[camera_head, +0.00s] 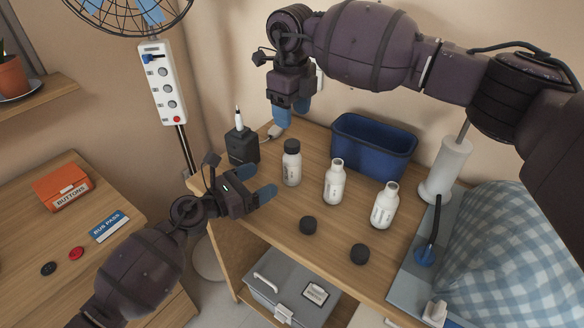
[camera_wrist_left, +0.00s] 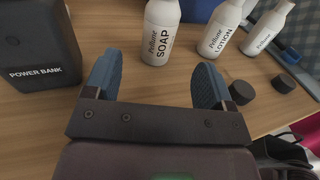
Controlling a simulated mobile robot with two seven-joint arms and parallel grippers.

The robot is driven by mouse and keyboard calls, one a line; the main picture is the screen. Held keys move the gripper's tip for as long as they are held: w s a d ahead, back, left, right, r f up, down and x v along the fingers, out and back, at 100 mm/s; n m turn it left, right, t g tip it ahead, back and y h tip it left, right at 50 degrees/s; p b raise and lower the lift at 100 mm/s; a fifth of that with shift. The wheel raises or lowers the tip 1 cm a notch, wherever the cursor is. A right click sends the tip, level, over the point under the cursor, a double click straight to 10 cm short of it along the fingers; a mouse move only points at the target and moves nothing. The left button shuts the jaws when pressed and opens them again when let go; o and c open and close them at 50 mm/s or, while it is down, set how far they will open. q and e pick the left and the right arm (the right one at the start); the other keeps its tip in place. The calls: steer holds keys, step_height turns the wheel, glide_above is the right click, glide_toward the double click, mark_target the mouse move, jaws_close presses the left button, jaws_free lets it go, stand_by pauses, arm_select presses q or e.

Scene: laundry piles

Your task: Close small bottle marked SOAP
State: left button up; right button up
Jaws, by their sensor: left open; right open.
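The small white bottle marked SOAP (camera_wrist_left: 160,38) stands upright on the wooden table. In the head view it is the leftmost bottle (camera_head: 291,170), with a dark cap on its top; I cannot tell how tight the cap is. Its top is cut off in the left wrist view. My left gripper (camera_head: 262,183) is open and empty, low at the left of the bottle, fingers pointing at it without touching. It also shows in the left wrist view (camera_wrist_left: 155,76). My right gripper (camera_head: 291,112) is open and empty, above and behind the SOAP bottle, fingers down.
An uncapped LOTION bottle (camera_wrist_left: 224,32) and another uncapped white bottle (camera_head: 384,206) stand to the right. Two loose dark caps (camera_head: 308,225) (camera_head: 359,254) lie in front. A black power bank (camera_head: 242,146) stands left, a blue bin (camera_head: 373,147) behind.

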mark_target(285, 168)
arm_select(q)
steer(key=x, duration=0.9)
steer(key=shift+w+d, duration=0.25)
steer(key=shift+d, duration=0.1)
jaws_close()
arm_select(e)
steer(key=n, duration=1.3)
steer(key=shift+n, duration=0.4)
steer(key=n, duration=0.4)
steer(key=shift+f, duration=0.15)
